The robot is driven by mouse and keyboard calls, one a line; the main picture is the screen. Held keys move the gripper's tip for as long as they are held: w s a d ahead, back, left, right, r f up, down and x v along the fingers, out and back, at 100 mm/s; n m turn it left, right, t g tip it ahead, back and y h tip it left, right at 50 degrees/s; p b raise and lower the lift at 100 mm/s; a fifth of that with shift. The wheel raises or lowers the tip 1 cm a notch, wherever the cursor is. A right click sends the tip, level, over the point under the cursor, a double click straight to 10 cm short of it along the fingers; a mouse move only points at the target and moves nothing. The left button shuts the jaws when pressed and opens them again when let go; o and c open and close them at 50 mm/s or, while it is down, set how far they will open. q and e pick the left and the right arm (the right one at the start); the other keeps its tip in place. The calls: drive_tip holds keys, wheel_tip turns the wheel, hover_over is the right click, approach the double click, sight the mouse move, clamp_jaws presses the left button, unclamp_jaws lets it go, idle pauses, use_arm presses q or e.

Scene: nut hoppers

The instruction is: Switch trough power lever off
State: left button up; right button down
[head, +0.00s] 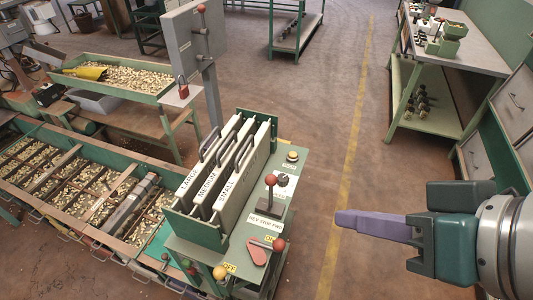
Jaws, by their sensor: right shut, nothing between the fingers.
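The green console (290,215) stands in the middle. On its near top is a red lever (257,254) with a red ball knob (279,244). The knob is at the right, by the yellow ON label; the yellow OFF label (230,267) is at the lower left. Another upright lever with a red ball (270,180) stands behind it, above a REV STOP FWD plate (265,223). My right gripper (342,219) has purple fingers, is shut and empty, and points left, to the right of the console and apart from the levers. My left gripper is not in view.
Upright plates (232,170) marked LARGE, MEDIUM and SMALL stand in a rack on the console. A yellow ball (219,272) is at its near edge. The nut trough (75,190) lies left. A grey post box (190,40) stands behind. Floor right of the console is clear.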

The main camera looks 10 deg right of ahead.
use_arm(q)
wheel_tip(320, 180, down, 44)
drive_tip(key=b, duration=3.9)
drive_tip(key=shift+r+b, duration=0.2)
drive_tip(key=shift+b, duration=0.2)
use_arm(e)
drive_tip(key=w+d+f+m+t+y, duration=0.1)
drive_tip(key=w+d+f+m+t, duration=0.1)
drive_tip(key=f, duration=0.9)
drive_tip(key=w+d+f+m+t+y, duration=0.2)
drive_tip(key=w+f+m+t, duration=0.1)
drive_tip(key=f, duration=0.8)
drive_tip(key=w+d+f+m+t+y, duration=0.1)
drive_tip(key=f+m, duration=0.4)
drive_tip(key=f, duration=0.6)
drive_tip(key=w+d+t, duration=0.1)
drive_tip(key=d+t, duration=0.1)
drive_tip(key=shift+w+f+t+y, duration=0.15)
drive_tip(key=shift+w+t+y, duration=0.15)
drive_tip(key=shift+w, duration=0.05)
drive_tip(key=shift+w+a, duration=0.1)
drive_tip(key=shift+w, duration=0.05)
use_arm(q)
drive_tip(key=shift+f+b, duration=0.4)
use_arm(e)
drive_tip(key=w+a, duration=0.6)
drive_tip(key=a, duration=0.1)
